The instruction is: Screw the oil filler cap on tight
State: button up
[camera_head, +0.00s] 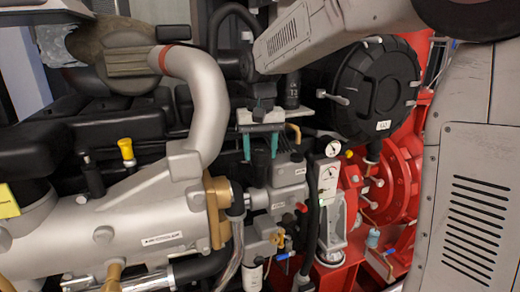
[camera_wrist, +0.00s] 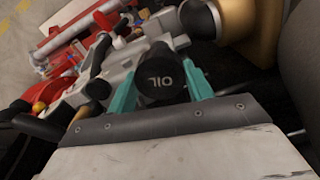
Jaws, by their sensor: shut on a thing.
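The oil filler cap (camera_wrist: 158,74) is black and round, with "OIL" in white on its top face, seen in the wrist view. My gripper (camera_wrist: 160,78) has teal fingers on either side of the cap and is shut on it. In the head view my gripper (camera_head: 260,155) points down from above, with the dark cap (camera_head: 261,163) between its fingertips, above the grey valve block. The filler neck under the cap is hidden, so I cannot tell how far the cap is seated.
A silver curved pipe (camera_head: 202,100) stands close left of my gripper. A black round housing (camera_head: 372,88) is to the right, above red pump parts (camera_head: 398,190). Gauges (camera_head: 332,149) sit just right of the valve block (camera_head: 289,172). A yellow-topped dipstick (camera_head: 126,150) is further left.

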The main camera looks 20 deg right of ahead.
jog(key=m, duration=0.2)
jog(key=shift+m, duration=0.4)
jog(key=shift+m, duration=1.8)
jog(key=shift+r, duration=0.1)
jog(key=shift+m, duration=0.9)
jog(key=shift+r+m, duration=0.1)
jog(key=shift+m, duration=0.4)
jog(key=shift+s+d+r+m, duration=0.1)
jog(key=shift+s+m, duration=0.05)
jog(key=shift+m, duration=0.15)
grip_shut()
jog(key=shift+m, duration=1.7)
